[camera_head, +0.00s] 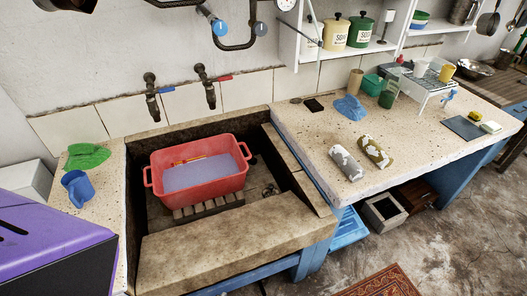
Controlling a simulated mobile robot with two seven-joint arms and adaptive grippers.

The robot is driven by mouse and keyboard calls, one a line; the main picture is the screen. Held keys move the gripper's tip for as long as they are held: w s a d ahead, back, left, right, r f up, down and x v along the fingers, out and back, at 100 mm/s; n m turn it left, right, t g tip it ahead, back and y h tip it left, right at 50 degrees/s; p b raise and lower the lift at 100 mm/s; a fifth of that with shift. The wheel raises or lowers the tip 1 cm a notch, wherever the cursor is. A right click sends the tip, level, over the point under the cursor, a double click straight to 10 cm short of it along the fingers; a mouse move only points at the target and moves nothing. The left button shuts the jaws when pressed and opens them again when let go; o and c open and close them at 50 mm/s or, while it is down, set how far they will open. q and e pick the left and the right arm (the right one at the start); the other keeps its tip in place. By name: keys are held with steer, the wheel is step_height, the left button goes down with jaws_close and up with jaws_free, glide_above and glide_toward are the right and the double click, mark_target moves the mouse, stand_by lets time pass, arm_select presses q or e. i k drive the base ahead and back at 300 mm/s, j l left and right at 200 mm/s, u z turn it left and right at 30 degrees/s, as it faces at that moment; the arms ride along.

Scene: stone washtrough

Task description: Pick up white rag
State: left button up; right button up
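No plain flat white rag stands out. A rolled, patterned white-and-grey cloth-like thing (347,163) lies on the speckled stone counter (300,130) right of the washtrough. A similar olive-and-white roll (376,152) lies just to its right, close beside it. I cannot tell for sure whether either is the white rag. A crumpled blue rag (350,108) lies behind them, and a green rag (87,157) lies on the left ledge. Neither of my grippers is in view.
The stone trough (215,240) holds a red tub (199,184) with bluish contents. A blue jug (77,188) stands at left. A white dish rack (425,84) and green containers stand at the counter's back. Taps and a shelf overhang. The counter's front right is mostly clear.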

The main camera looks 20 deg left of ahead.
mark_target(354, 170)
steer(key=i+l+u, duration=0.1)
steer(key=u, duration=0.35)
steer(key=l+u, duration=0.3)
steer(key=u, duration=0.15)
steer(key=l+u, duration=0.25)
steer(key=l, duration=0.3)
steer(key=l+u, duration=0.25)
steer(key=l, duration=0.25)
steer(key=l+u, duration=0.15)
steer(key=l, duration=1)
